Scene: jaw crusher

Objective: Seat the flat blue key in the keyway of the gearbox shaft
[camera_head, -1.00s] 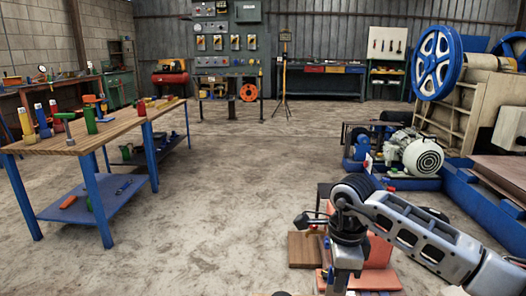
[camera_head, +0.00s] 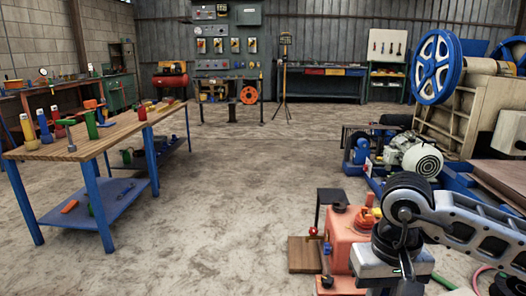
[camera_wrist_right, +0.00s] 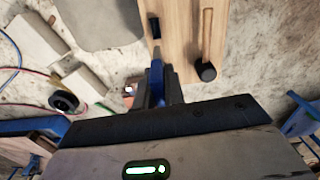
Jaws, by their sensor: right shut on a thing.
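The flat blue key (camera_wrist_right: 157,72) shows in the right wrist view as a narrow blue piece between the fingers of my right gripper (camera_wrist_right: 158,92). My right gripper is shut on it, and it points up the picture toward a wooden board. In the head view my right wrist stands in front of an orange-red housing (camera_head: 350,243), which looks like the gearbox. Its right part is hidden by my arm, and I cannot make out the keyway. The right fingertips are hidden in the head view. My left gripper is not in view.
The wooden board (camera_wrist_right: 178,35) carries a small black block (camera_wrist_right: 154,27) and a wooden-handled hammer (camera_wrist_right: 206,45). A blue-legged workbench (camera_head: 125,127) stands left, with open floor between.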

